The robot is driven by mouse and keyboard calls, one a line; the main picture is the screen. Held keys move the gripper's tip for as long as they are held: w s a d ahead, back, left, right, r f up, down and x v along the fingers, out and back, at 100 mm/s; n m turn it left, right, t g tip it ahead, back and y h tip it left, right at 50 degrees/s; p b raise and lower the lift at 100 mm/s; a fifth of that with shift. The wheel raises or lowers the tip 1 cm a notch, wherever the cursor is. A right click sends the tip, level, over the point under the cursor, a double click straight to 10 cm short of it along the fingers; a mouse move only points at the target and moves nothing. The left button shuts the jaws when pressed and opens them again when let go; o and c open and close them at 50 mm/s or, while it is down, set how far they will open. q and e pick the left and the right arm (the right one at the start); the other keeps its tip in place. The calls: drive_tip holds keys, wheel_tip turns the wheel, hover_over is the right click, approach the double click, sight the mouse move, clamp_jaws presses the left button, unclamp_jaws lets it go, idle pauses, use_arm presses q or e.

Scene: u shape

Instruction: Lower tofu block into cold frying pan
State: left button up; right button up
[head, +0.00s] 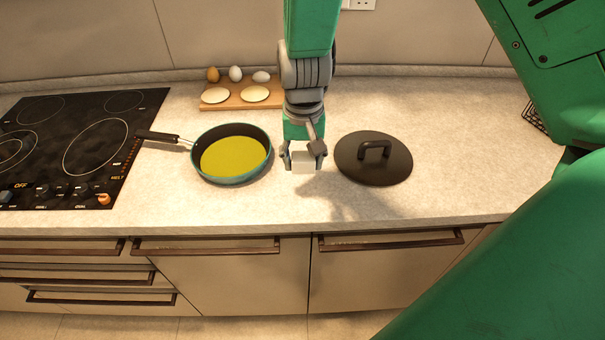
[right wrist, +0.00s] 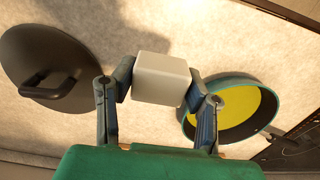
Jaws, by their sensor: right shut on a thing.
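My right gripper (head: 303,155) is shut on the white tofu block (head: 303,162), above the counter between the frying pan and the lid. In the right wrist view the tofu block (right wrist: 161,78) sits between the two fingers of the gripper (right wrist: 160,85). The frying pan (head: 264,168) stands on the counter to the left of the gripper, off the stove. It has a dark handle pointing left and yellow liquid covering its bottom. The pan also shows at the right in the right wrist view (right wrist: 245,132). My left gripper is out of view.
A dark lid (head: 372,165) with a raised handle lies right of the gripper. A wooden board (head: 235,104) with eggs and pale round pieces is behind the pan. The black cooktop (head: 90,130) is at the left. A wire rack (head: 533,117) is at the right. The front counter is clear.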

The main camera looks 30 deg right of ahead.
drive_tip(key=w+r+p, duration=0.1)
drive_tip(key=w+a+r+p, duration=0.1)
drive_tip(key=r, duration=0.1)
drive_tip(key=w+a+r+p, duration=0.2)
drive_tip(key=w+a+p, duration=0.15)
drive_tip(key=w, duration=0.25)
drive_tip(key=b, duration=0.3)
hover_over(233, 158)
drive_tip(key=shift+f, duration=2.3)
drive_tip(key=shift+f, duration=0.1)
drive_tip(key=shift+f+b, duration=0.8)
drive_tip(key=shift+f, duration=0.9)
drive_tip(key=shift+f+b, duration=1.4)
drive_tip(key=shift+f, duration=1.05)
